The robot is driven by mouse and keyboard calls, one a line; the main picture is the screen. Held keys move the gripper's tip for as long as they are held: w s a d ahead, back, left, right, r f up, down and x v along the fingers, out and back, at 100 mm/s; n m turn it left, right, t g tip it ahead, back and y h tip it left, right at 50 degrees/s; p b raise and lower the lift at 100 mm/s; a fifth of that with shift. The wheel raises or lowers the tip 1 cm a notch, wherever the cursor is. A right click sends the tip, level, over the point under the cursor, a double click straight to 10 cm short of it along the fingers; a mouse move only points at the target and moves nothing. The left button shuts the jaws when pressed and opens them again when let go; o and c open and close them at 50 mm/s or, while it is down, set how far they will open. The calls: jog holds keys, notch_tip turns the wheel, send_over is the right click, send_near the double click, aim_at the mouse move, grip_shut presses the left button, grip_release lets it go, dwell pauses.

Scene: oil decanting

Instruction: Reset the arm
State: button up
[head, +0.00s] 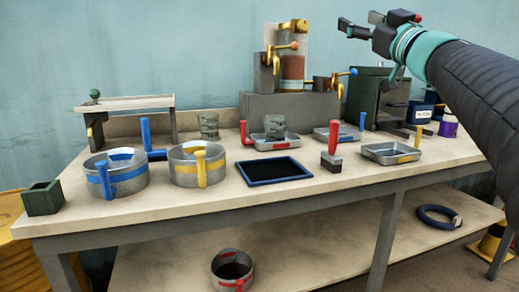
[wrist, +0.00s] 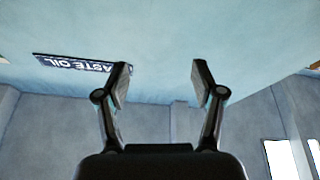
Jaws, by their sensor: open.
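My gripper (head: 352,29) is raised high above the back right of the workbench in the head view, clear of everything on it. In the wrist view my gripper (wrist: 160,82) has its two fingers spread apart with nothing between them.
The workbench (head: 215,205) holds a blue-banded pot (head: 130,182), a yellow-banded pot (head: 215,170), a black mat with a blue rim (head: 274,170), several metal trays and a decanting rig with taps (head: 292,70). A red-banded pot (head: 232,270) stands on the lower shelf.

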jog(key=w+d+f+m+h, duration=0.3)
jog(key=d+f+m+h, duration=0.4)
jog(key=d+h, duration=0.4)
jog(key=s+d+f+m+g+h, duration=0.2)
jog(key=s+f+g, duration=0.15)
jog(key=f, duration=0.65)
jog(key=s+d+f+m+g+h, duration=0.1)
jog(key=s+f+g+h, duration=0.2)
jog(key=f, duration=0.6)
jog(key=s+a+f+g+y, duration=0.2)
jog(key=s+a+f+g, duration=0.15)
jog(key=s+f, duration=0.35)
jog(key=s+a+f+g+y, duration=0.25)
jog(key=s+a+f, duration=0.25)
jog(key=f, duration=0.5)
jog(key=s+a+f+n+g+y, duration=0.2)
jog(key=s+a+f, duration=0.5)
jog(key=s+a, duration=0.3)
jog(key=shift+s+a+f+y, duration=0.3)
jog(key=shift+s+a+y, duration=0.05)
jog(key=shift+s, duration=1.25)
